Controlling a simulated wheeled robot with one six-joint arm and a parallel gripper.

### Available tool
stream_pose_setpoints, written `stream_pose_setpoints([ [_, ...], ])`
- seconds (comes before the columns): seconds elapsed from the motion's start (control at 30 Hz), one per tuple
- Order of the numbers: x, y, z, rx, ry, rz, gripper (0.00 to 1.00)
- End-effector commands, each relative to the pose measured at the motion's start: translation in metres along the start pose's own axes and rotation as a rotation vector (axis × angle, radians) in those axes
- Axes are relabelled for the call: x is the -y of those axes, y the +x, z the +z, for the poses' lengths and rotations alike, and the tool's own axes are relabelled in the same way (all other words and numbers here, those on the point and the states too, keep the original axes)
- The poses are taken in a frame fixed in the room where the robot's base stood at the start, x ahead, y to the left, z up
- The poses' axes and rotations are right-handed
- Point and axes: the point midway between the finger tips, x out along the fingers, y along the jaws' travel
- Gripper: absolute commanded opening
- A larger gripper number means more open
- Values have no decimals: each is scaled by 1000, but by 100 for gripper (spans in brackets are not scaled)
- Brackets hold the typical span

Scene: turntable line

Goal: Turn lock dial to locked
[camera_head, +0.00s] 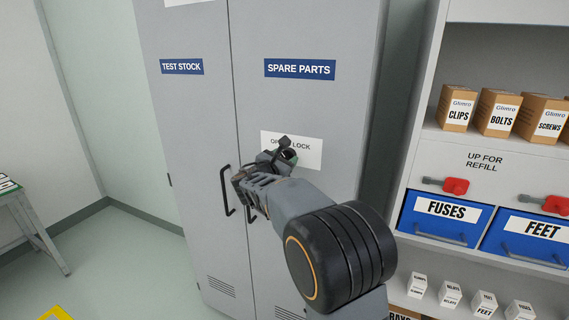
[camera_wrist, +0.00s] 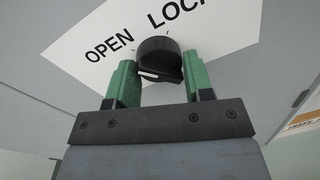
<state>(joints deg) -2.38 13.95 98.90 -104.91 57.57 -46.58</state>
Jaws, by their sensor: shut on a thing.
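The lock dial (camera_wrist: 159,58) is a round black knob with a raised grip bar and a white mark. It sits on a white label (camera_wrist: 103,50) with the words OPEN and LOCK, on the grey cabinet door. My gripper (camera_wrist: 160,75) has its green fingers on either side of the dial, shut on it. The white mark on the dial faces the lower left in the wrist view. In the head view my gripper (camera_head: 284,160) is at the label (camera_head: 308,150) and the arm hides most of the dial.
The grey cabinet (camera_head: 195,130) has TEST STOCK and SPARE PARTS signs and black door handles (camera_head: 227,191) left of my gripper. A shelf at the right holds cartons (camera_head: 498,114), blue bins (camera_head: 440,219) with red latches above, and small white boxes. A table (camera_head: 35,215) stands at the far left.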

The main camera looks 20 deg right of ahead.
Motion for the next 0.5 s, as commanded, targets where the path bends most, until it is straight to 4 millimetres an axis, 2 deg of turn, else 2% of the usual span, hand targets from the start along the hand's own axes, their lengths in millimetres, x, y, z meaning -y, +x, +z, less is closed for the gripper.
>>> stream_pose_setpoints([
  [0.17, 2, 0, -6, -8, 141, -2, 24],
  [0.5, 1, 0, -5, -36, 464, -7, 24],
])
